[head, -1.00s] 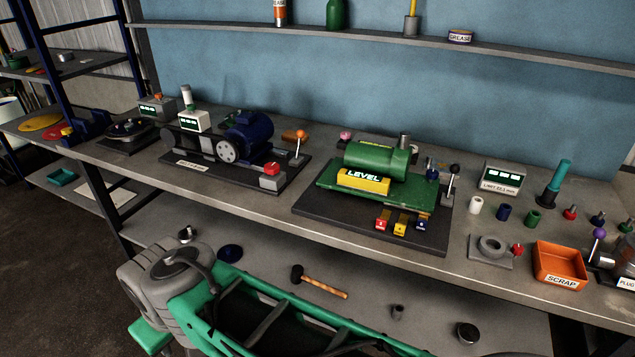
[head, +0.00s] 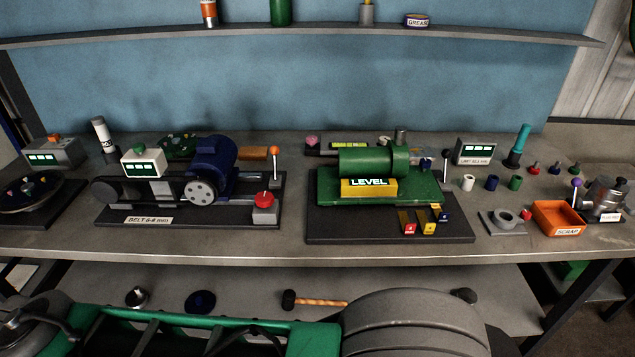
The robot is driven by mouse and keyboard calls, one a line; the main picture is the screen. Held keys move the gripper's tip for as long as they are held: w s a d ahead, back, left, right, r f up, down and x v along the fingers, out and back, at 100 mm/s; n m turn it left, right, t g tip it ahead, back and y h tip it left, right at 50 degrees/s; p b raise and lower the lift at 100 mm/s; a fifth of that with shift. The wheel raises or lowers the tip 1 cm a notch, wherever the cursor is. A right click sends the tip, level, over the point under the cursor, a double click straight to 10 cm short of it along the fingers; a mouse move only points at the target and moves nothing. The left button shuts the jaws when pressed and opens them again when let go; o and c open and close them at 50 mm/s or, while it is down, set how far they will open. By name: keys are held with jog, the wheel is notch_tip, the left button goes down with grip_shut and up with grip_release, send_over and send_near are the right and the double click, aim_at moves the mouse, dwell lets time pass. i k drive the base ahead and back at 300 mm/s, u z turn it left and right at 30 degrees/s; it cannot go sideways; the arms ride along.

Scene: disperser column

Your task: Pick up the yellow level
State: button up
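The yellow level (head: 369,187) is a short yellow block with a dark label reading LEVEL. It sits on the front part of a green machine base (head: 420,191), in front of a green cylinder (head: 375,160). The green machine stands on a dark plate (head: 330,229) on the workbench. My gripper is not in view, and nothing touches the level.
Red, yellow and blue tabs (head: 427,228) stand in front of the machine. A blue motor belt rig (head: 212,160) is to the left, an orange scrap bin (head: 559,220) to the right. The bench front edge (head: 280,251) is clear.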

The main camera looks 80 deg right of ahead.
aim_at(349, 188)
jog(key=i, duration=0.45)
jog(key=z, duration=1.7)
jog(key=i, duration=0.5)
jog(key=z, duration=0.1)
